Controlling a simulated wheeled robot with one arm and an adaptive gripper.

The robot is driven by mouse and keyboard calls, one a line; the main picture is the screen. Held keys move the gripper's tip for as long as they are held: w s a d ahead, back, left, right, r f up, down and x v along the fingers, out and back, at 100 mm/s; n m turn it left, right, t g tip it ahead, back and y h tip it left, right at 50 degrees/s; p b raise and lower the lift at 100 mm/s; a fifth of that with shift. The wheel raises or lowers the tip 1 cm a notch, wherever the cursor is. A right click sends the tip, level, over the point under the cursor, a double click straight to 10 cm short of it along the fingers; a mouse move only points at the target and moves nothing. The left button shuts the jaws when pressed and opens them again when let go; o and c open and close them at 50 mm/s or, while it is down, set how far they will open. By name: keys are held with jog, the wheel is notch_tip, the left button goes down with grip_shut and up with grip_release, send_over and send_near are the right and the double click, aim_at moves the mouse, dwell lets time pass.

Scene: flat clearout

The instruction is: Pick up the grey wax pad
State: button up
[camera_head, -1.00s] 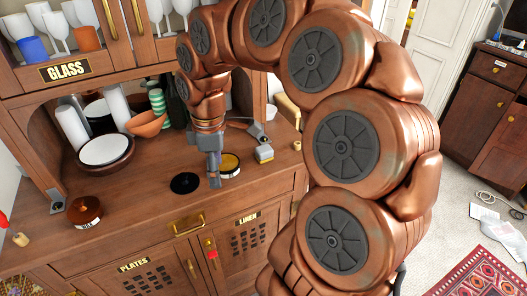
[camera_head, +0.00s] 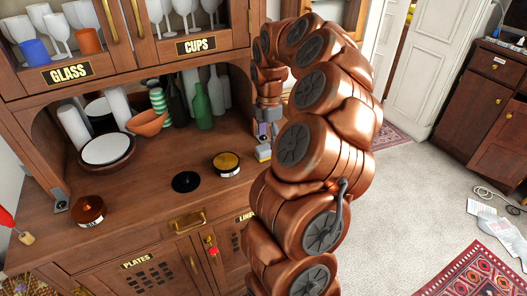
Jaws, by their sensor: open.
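A small block with a grey top and yellowish lower part (camera_head: 263,153), which looks like the grey wax pad, lies on the sideboard top (camera_head: 140,205) near its right end. My gripper (camera_head: 265,138) points down just above and behind it. The fingers are small here and partly overlap other things, and I cannot tell whether they touch the pad. The gripper is open with nothing visible in it.
An open tin with yellow content (camera_head: 227,162) and a black disc (camera_head: 186,181) lie left of the pad. A brown tin (camera_head: 87,210), a stacked bowl and plate (camera_head: 107,150) and several bottles (camera_head: 203,108) stand further left and back. Upper cabinets overhang behind.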

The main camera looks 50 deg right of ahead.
aim_at(267, 146)
jog(key=shift+w+f+p, duration=0.15)
jog(key=shift+f+p, duration=0.45)
jog(key=shift+f, duration=0.75)
jog(key=shift+w+f+p, duration=0.1)
jog(key=shift+f+p, duration=0.45)
jog(key=shift+f, duration=0.75)
jog(key=c, duration=1.3)
jog(key=shift+c, duration=0.3)
jog(key=shift+r, duration=0.1)
jog(key=shift+r+b, duration=0.85)
jog(key=shift+r, duration=0.6)
jog(key=shift+s+r, duration=0.1)
jog(key=shift+r, duration=0.1)
jog(key=s+a+b, duration=0.2)
jog(key=s, duration=0.5)
jog(key=s+a+r+b, duration=0.1)
jog(key=s+a+b, duration=0.2)
jog(key=s, duration=0.4)
jog(key=shift+s+a+r, duration=0.3)
jog(key=shift+s+a, duration=0.05)
jog(key=shift+s, duration=0.05)
